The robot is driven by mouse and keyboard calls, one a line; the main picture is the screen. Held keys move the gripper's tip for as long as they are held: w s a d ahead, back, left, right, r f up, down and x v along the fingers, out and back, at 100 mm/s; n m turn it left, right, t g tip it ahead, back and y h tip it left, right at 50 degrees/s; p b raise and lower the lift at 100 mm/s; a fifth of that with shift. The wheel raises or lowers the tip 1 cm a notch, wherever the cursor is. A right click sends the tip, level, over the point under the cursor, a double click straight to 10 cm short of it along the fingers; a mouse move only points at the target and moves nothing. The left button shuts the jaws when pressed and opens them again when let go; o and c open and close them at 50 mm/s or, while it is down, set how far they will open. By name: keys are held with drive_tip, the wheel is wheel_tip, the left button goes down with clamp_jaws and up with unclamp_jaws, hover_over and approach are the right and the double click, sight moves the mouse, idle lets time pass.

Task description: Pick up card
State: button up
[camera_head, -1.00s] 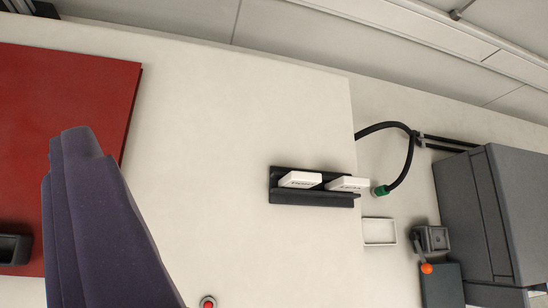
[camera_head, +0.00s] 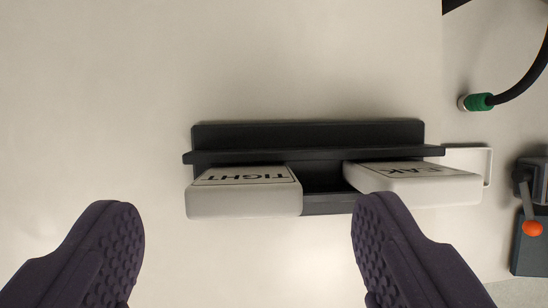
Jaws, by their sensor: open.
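Two white cards sit side by side in a black holder (camera_head: 308,135) on the pale panel. The left card (camera_head: 244,201) reads "TIGHT", upside down in the picture. The right card (camera_head: 425,187) bears a partly hidden word of which "EAK" can be read, also upside down. My gripper (camera_head: 240,235) is open and empty, its two dark purple fingers spread wide in the lower part of the view. The left card lies ahead of the gap between the fingers. The right fingertip overlaps the holder's lower edge in the picture; whether it touches cannot be told.
A black hose with a green fitting (camera_head: 480,102) is at the upper right. A white rectangular frame (camera_head: 487,163) lies behind the right card. A grey device with an orange knob (camera_head: 532,228) stands at the right edge. The panel left of the holder is clear.

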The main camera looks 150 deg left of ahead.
sight(243, 195)
drive_tip(key=x, duration=0.4)
drive_tip(key=shift+a, duration=0.1)
drive_tip(key=c, duration=1.1)
drive_tip(key=shift+r, duration=0.1)
drive_tip(key=shift+r, duration=0.3)
drive_tip(key=v, duration=0.2)
drive_tip(key=shift+s+r, duration=0.1)
drive_tip(key=shift+r, duration=0.4)
drive_tip(key=s+a+b, duration=0.1)
drive_tip(key=s+a, duration=0.1)
drive_tip(key=s, duration=0.2)
drive_tip(key=s+a+r+b, duration=0.1)
drive_tip(key=s+a, duration=0.1)
drive_tip(key=s, duration=0.3)
drive_tip(key=s+a+b, duration=0.1)
drive_tip(key=s+a, duration=0.1)
drive_tip(key=s, duration=0.3)
drive_tip(key=shift+r, duration=0.2)
